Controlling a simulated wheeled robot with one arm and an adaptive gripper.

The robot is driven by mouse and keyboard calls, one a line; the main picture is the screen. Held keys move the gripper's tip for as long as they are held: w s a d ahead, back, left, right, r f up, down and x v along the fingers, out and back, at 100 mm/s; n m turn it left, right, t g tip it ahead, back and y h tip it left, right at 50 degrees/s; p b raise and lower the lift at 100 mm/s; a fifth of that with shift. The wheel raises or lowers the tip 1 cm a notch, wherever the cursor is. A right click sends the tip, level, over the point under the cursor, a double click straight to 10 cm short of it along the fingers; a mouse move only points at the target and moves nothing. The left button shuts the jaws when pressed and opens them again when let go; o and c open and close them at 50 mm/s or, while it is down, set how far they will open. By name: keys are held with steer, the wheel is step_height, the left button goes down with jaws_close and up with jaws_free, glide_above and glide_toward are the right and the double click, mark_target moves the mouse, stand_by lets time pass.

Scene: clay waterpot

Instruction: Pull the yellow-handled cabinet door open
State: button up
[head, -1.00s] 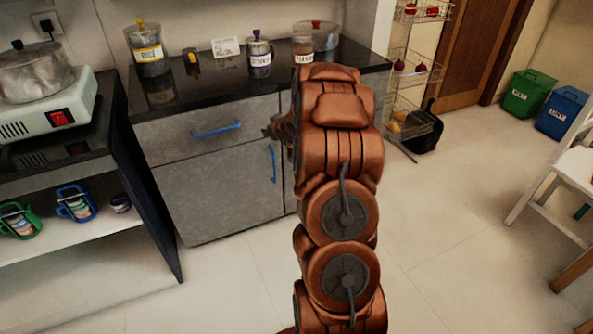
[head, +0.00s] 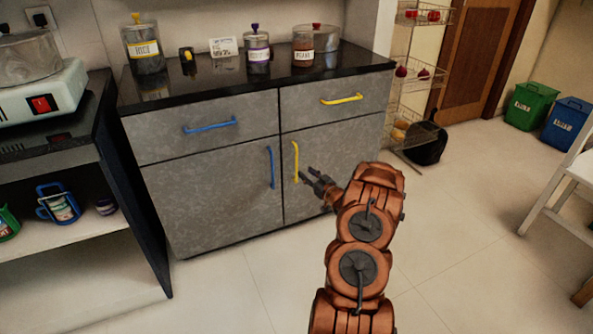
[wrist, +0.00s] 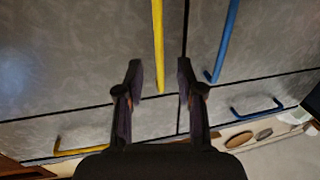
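The yellow door handle (head: 295,162) is an upright bar at the left edge of the grey right-hand cabinet door (head: 345,145). The door is shut flush with the cabinet front. My gripper (head: 311,177) is just right of the handle's lower part in the head view. In the wrist view, the two dark fingers of my gripper (wrist: 160,80) are spread apart. The yellow door handle (wrist: 158,45) runs down from the top there, its end appearing between the fingertips. No contact is visible.
A blue door handle (head: 271,168) is close on the left. A yellow drawer handle (head: 341,99) is above the door, and a blue drawer handle (head: 210,125) is at upper left. Jars stand on the black counter (head: 350,65). The floor (head: 450,230) right of the cabinet is open.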

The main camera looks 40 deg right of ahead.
steer(key=b, duration=0.2)
glide_above(296, 180)
steer(key=shift+w+d, duration=0.1)
steer(key=shift+d, duration=0.15)
steer(key=shift+c, duration=0.2)
jaws_close()
stand_by(0.6)
